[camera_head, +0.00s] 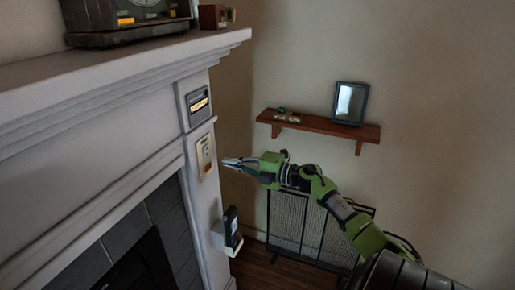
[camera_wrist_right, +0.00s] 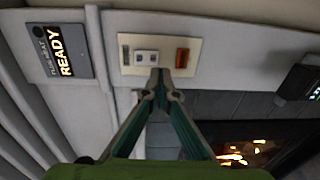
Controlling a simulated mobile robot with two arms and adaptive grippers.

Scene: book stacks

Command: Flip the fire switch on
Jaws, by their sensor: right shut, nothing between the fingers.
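The fire switch plate (camera_head: 205,155) is a cream panel on the narrow front face of the fireplace surround. The right wrist view shows the plate (camera_wrist_right: 160,42) with a white switch (camera_wrist_right: 146,57) and an orange-red indicator (camera_wrist_right: 182,58). My right gripper (camera_head: 227,163) is shut and empty, pointing left at the plate. In the right wrist view its fingertips (camera_wrist_right: 159,76) are just by the white switch; I cannot tell if they touch it. Orange flames (camera_wrist_right: 240,155) show in the firebox. My left gripper is not in view.
A display panel (camera_head: 198,103) is above the plate; it reads READY in the right wrist view (camera_wrist_right: 62,52). A dark handset (camera_head: 231,226) sits in a white holder below. The mantel (camera_head: 120,65) juts out above. A mesh screen (camera_head: 300,222) and wall shelf (camera_head: 325,127) are behind my right arm.

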